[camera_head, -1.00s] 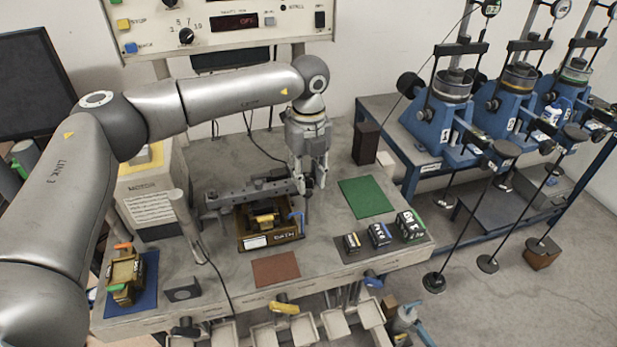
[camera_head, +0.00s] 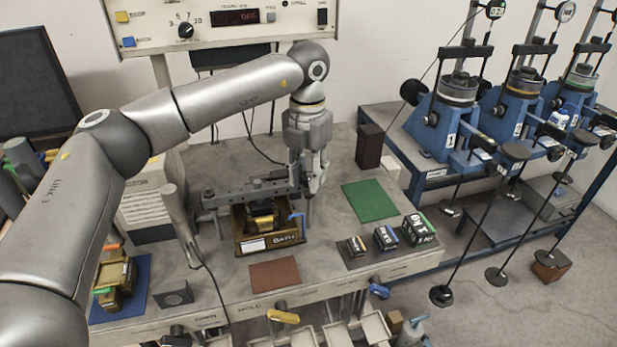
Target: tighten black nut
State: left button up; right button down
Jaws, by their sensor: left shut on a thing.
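My left gripper (camera_head: 309,186) reaches down from above to the right end of a grey metal bar (camera_head: 245,193). It is shut on a small dark part there, most likely the black nut; the fingers hide most of it. The bar lies across the back of a brown box (camera_head: 270,246) marked "BATH". A brass-coloured block (camera_head: 263,219) sits in the box. A blue lever (camera_head: 298,222) stands at the box's right corner, just below the gripper. My right gripper is not in view.
A green mat (camera_head: 370,201) and a dark block (camera_head: 369,146) are to the right of the gripper. Several small labelled weights stand at the bench's front right. A brown mat (camera_head: 275,275) lies in front of the box. Blue lever frames (camera_head: 445,120) stand at the right.

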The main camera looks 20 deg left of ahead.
aim_at(306, 176)
pick_arm(q)
jog(key=m, duration=0.2)
jog(key=shift+m, duration=0.3)
jog(key=shift+w+a+r+m+b, duration=0.1)
jog(key=shift+m+b, duration=0.15)
jog(key=shift+m, duration=0.5)
jog(key=shift+a+m+b, duration=0.1)
jog(key=shift+m+b, duration=0.1)
jog(key=shift+m, duration=0.55)
jog(key=o, duration=1)
notch_tip(306, 176, up, 12)
